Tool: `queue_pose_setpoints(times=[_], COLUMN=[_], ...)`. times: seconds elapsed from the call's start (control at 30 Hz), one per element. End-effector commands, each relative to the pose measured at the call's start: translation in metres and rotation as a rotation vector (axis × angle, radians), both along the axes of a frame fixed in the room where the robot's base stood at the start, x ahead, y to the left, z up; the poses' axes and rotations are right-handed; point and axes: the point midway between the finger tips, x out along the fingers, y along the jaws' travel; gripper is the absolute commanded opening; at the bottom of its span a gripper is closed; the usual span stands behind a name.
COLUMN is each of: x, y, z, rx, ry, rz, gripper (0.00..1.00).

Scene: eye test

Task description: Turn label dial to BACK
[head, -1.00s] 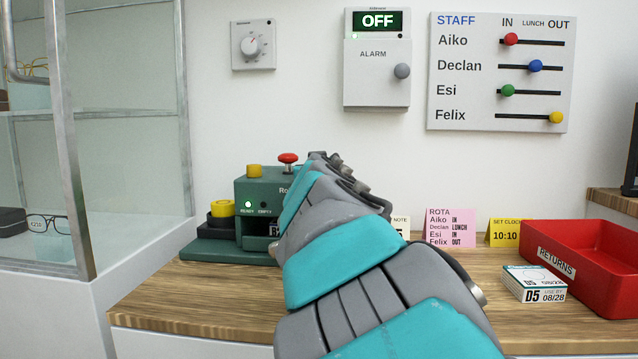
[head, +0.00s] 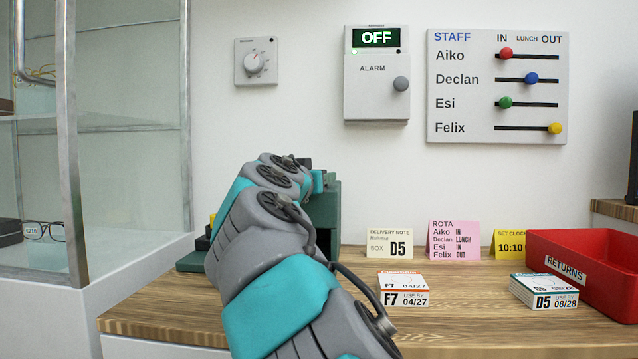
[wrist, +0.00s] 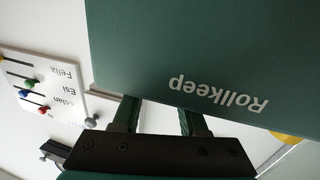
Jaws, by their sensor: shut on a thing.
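The green Rollkeep machine (head: 324,222) stands on the counter, mostly hidden behind my arm; its face fills much of the wrist view (wrist: 190,50), with the name upside down. No label dial and no BACK mark show, so I cannot tell the dial's setting. A yellow part (wrist: 288,137) shows at the machine's edge in the wrist view.
A wall dial (head: 256,62), the alarm box (head: 376,98) reading OFF and the staff board (head: 497,115) hang behind. An F7 box (head: 404,290), a D5 box (head: 545,292) and a red returns tray (head: 600,285) are right. A glass case (head: 130,150) stands left.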

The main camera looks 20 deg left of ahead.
Motion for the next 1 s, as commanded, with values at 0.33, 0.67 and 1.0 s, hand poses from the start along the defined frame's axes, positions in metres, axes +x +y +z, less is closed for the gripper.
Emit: queue_pose_setpoints(times=[0.33, 0.67, 1.0], x=[-0.0013, -0.0016, -0.001], y=[0.0028, 0.0022, 0.0015], z=[0.0025, 0.0034, 0.0026], rx=[-0.001, -0.001, 0.0], ry=[-0.007, -0.007, -0.005], rz=[-0.028, -0.035, -0.036], gripper=[0.0, 0.0, 0.61])
